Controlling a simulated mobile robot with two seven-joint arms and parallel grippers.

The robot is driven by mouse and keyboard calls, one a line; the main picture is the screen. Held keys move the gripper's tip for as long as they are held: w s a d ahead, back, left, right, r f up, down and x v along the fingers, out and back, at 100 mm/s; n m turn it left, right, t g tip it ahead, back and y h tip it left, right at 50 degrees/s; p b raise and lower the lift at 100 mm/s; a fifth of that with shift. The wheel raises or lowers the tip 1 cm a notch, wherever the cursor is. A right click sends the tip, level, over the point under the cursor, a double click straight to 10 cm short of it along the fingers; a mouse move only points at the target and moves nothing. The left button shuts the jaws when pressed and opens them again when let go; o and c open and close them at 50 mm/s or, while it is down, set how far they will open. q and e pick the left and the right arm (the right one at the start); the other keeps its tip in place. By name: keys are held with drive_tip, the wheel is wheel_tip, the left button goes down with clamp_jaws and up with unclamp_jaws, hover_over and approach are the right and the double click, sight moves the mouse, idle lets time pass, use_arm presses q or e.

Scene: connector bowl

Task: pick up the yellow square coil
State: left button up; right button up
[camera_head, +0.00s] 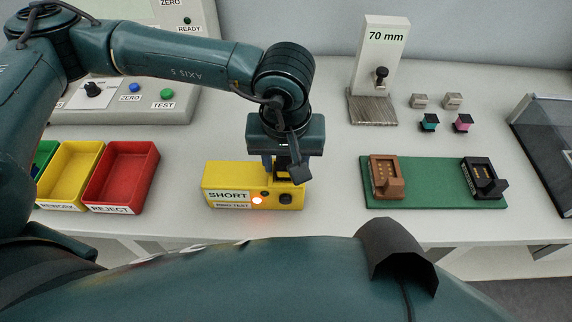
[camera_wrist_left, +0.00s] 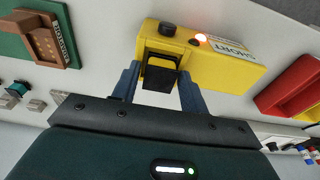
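My left gripper (camera_head: 283,165) points down at the yellow test box (camera_head: 228,185), which is labelled SHORT and has a lit orange-red lamp. In the left wrist view its two blue-grey fingers (camera_wrist_left: 160,82) stand on either side of a small black piece (camera_wrist_left: 160,77) at the box. Yellow shows around this piece, but I cannot tell whether it is the yellow square coil or part of the box. The fingers are very close to its sides; contact is unclear. No separate yellow coil is plainly visible. My right gripper is not in view.
Red (camera_head: 123,176) and yellow bins stand left of the test box. A green board (camera_head: 430,197) with a brown (camera_head: 385,178) and a black socket (camera_head: 482,180) is right. Small teal (camera_head: 429,123) and pink (camera_head: 462,123) parts lie behind it, near the 70 mm stand (camera_head: 376,62).

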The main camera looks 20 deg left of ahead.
use_arm(q)
drive_tip(key=c, duration=0.8)
